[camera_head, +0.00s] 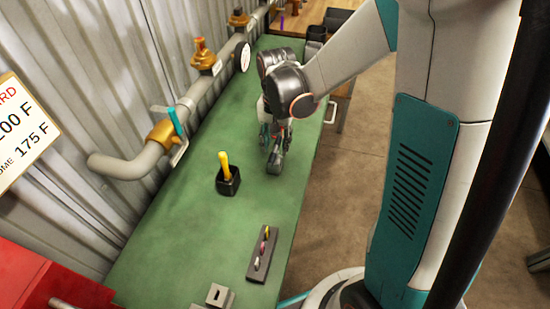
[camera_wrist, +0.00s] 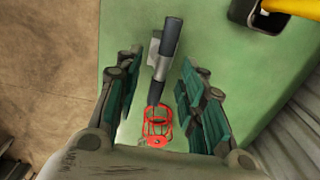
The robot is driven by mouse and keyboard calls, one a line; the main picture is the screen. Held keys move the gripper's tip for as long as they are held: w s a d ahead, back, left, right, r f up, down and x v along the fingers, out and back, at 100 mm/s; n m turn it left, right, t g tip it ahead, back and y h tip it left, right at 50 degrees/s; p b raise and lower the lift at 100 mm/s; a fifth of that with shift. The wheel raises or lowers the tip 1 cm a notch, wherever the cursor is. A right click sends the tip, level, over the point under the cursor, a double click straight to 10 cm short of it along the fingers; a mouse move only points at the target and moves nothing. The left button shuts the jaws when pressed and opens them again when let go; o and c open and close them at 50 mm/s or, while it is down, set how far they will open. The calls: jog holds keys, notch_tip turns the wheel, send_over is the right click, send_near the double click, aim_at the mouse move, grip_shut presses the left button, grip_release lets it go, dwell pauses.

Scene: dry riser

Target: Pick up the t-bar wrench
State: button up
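A dark grey bar-shaped tool (camera_wrist: 171,38), which looks like the t-bar wrench, lies on the green bench top (camera_head: 205,250). In the wrist view it runs from the top middle down between my fingers, with a lighter grey block beside it. In the head view, a grey part of it (camera_head: 275,160) shows just below my gripper (camera_head: 268,132). My gripper is open in the wrist view (camera_wrist: 160,80), with one finger on each side of the tool and visible gaps. A red wire-like ring piece (camera_wrist: 158,125) shows at the tool's lower end, between the fingers; how they connect is unclear.
A black cup (camera_head: 228,186) holds a yellow-handled item (camera_head: 225,162). A dark tray (camera_head: 260,262) with small coloured pieces lies nearer. Pipes with brass valves (camera_head: 203,52) run along the left wall. A red box (camera_head: 45,280) stands at lower left. The bench's middle is mostly clear.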

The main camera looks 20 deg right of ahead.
aim_at(275, 149)
notch_tip(275, 149, down, 4)
jog(key=shift+a+f+b, duration=0.15)
jog(key=shift+b, duration=0.8)
grip_shut()
